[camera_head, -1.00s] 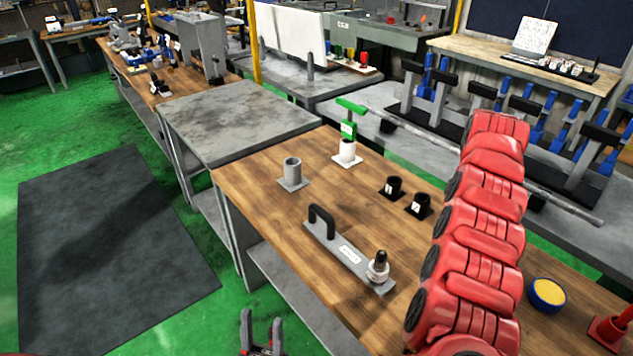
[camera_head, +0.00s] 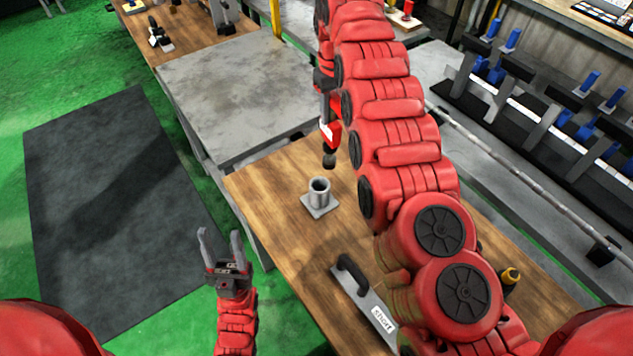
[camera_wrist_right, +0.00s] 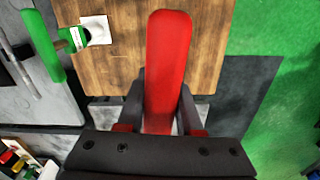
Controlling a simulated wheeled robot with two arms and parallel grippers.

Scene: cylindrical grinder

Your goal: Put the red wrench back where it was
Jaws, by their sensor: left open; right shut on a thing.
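The red wrench (camera_head: 330,137) hangs in my right gripper (camera_head: 323,82), with a white label and a dark tip pointing down. In the right wrist view its red handle (camera_wrist_right: 166,70) lies between the two dark fingers. The tip is above and a little behind the grey tube holder (camera_head: 319,195), apart from it in the picture. This holder stands on a square base on the wooden table (camera_head: 285,165) and looks empty. My left gripper (camera_head: 220,240) is open and empty, left of the table over the green floor.
A grey bar with a black handle (camera_head: 352,268) lies on the table near the front. The green wrench (camera_wrist_right: 75,40) stands in a white holder (camera_wrist_right: 97,29) in the right wrist view. My right arm hides much of the table. A bare grey table (camera_head: 230,90) adjoins behind.

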